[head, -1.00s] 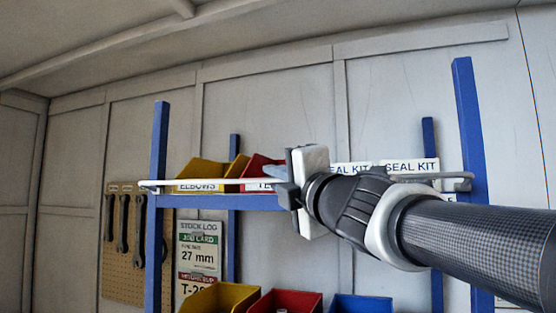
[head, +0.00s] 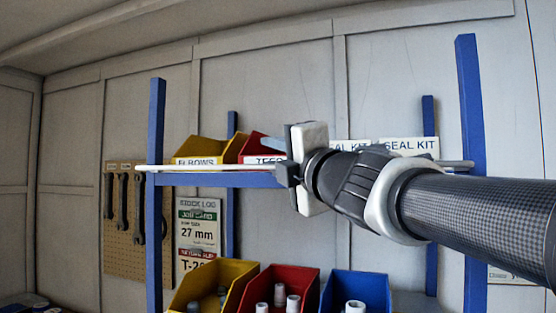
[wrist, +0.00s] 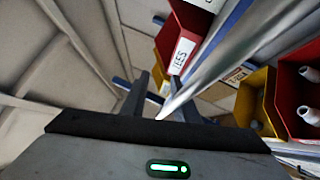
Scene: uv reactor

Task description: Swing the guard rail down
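The guard rail (head: 215,168) is a thin pale bar across the front of the upper shelf, just above the blue shelf edge (head: 230,181). In the wrist view the rail (wrist: 205,68) runs from my fingers toward the upper right. My gripper (head: 279,162) is at the rail near its middle, with dark fingers close to or touching it. In the wrist view my gripper (wrist: 152,95) shows two dark fingers with the near end of the bar beside or between them. Whether they clamp it is unclear. My wrist and arm hide much of the rail's right half.
Behind the rail stand a yellow elbows bin (head: 205,149) and a red tees bin (head: 262,147). Below are yellow (head: 215,284), red (head: 283,290) and blue (head: 352,287) bins with parts. Blue posts (head: 155,225) frame the rack. The air left of my gripper is clear.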

